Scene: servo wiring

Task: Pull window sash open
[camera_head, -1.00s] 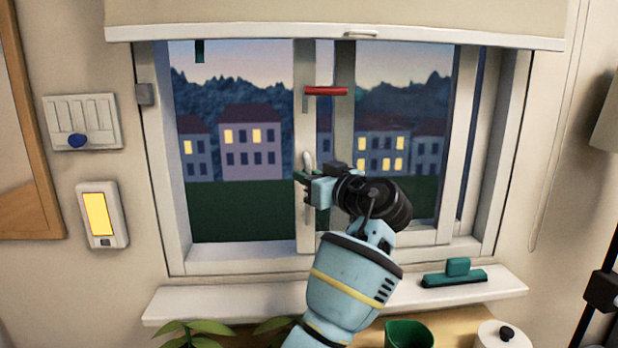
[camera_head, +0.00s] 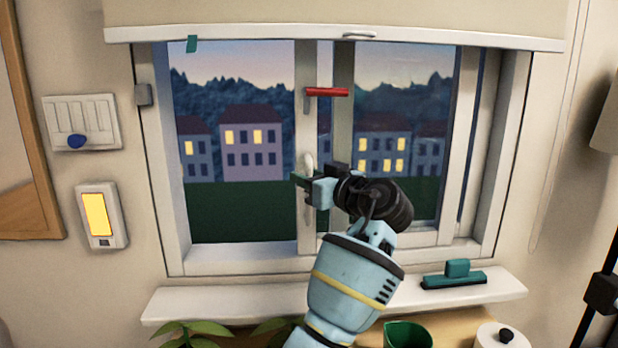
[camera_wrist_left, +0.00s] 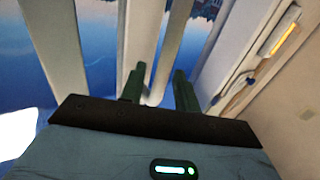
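The window sash (camera_head: 305,228) stands right of a wide opening on the left side of the frame in the head view. A white pull handle (camera_head: 309,163) is on its left upright, and a red lever (camera_head: 327,92) sits higher up. My left gripper (camera_head: 298,179) is at the pull handle's height. In the left wrist view its two green fingers (camera_wrist_left: 159,86) are apart, with the white handle (camera_wrist_left: 154,98) showing between them, nearer the left finger. A visible gap remains on the right finger's side. My right gripper is out of view.
A green squeegee (camera_head: 455,275) lies on the sill (camera_head: 230,298). A blind (camera_head: 230,15) hangs above.

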